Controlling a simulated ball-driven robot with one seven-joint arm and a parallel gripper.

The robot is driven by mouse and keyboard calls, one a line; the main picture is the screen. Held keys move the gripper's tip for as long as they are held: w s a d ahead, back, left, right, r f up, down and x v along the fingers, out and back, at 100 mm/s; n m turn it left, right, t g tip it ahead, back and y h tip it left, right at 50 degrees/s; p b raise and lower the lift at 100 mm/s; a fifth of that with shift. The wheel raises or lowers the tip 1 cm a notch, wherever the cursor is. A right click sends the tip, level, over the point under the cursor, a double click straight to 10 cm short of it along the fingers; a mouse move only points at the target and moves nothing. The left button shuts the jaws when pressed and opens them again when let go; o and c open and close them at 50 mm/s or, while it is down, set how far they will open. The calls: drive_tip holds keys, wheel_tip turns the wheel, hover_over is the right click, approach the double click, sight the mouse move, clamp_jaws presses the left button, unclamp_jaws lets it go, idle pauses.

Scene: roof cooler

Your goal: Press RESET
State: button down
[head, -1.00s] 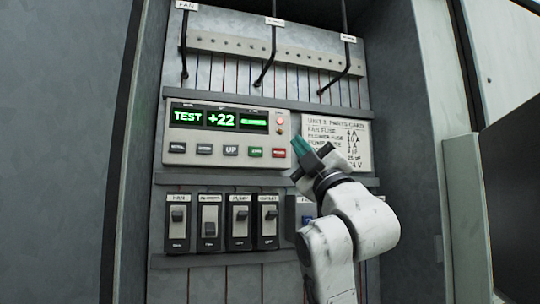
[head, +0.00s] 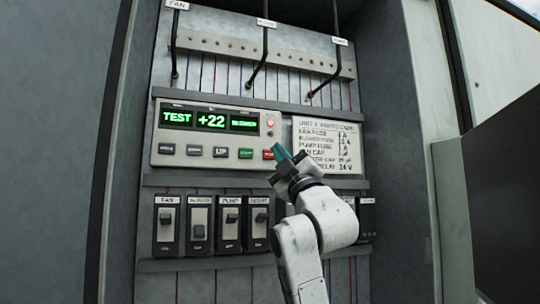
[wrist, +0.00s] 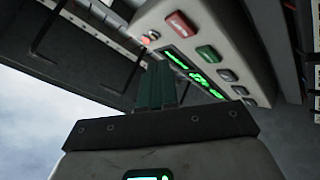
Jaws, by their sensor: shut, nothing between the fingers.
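The control panel (head: 208,135) has a row of buttons below a green-lit display reading TEST and +22. The red button (head: 268,155) at the right end of the row has a label too small to read. It also shows in the wrist view (wrist: 180,23). In the wrist view the gripper's tips (wrist: 156,68) point toward the panel, below the red button. I cannot tell contact; a gap seems to show.
A green button (head: 245,154) sits left of the red one, with several grey buttons beyond. A small red lamp (head: 270,123) is above. Below is a row of breaker switches (head: 199,224). A parts card (head: 326,146) is behind my gripper. Cabinet walls stand both sides.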

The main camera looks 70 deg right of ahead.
drive_tip(key=shift+w+d, duration=0.9)
drive_tip(key=shift+d, duration=0.2)
drive_tip(key=shift+w+d, duration=0.1)
idle(1.3)
drive_tip(key=shift+w+d, duration=0.15)
drive_tip(key=shift+d, duration=0.05)
drive_tip(key=shift+w+d, duration=0.25)
drive_tip(key=shift+d, duration=0.05)
idle(0.8)
drive_tip(key=shift+s+a, duration=0.1)
drive_tip(key=shift+a, duration=0.05)
drive_tip(key=shift+s+a, duration=0.4)
drive_tip(key=shift+a, duration=0.05)
idle(0.4)
drive_tip(key=shift+s+a, duration=1.65)
drive_tip(key=shift+a, duration=0.25)
